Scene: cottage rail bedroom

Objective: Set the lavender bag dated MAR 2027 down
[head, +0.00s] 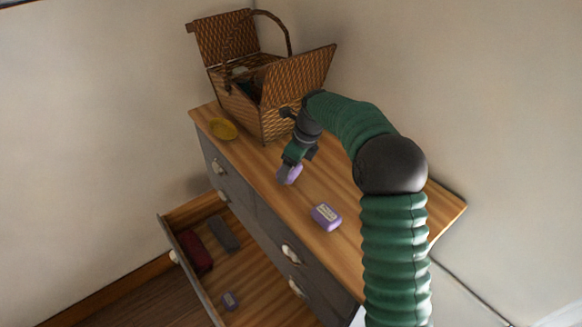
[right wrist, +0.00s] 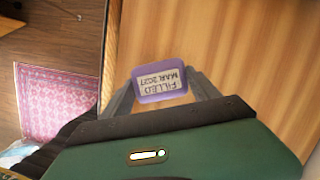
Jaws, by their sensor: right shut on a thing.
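The lavender bag dated MAR 2027 (right wrist: 157,82) is a small purple block with a white label reading FILLED MAR 2027, upside down in the right wrist view. My right gripper (right wrist: 160,92) is shut on it, one finger on each side. In the head view the held bag (head: 290,174) is at or just above the dresser top (head: 266,160), near its front edge; I cannot tell whether it touches. A second lavender bag (head: 326,217) with a label lies on the dresser top, nearer to me. My left gripper is not in view.
An open wicker basket (head: 285,80) and a yellow dish (head: 223,129) stand at the dresser's far end. A pink rug (right wrist: 60,100) lies on the floor.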

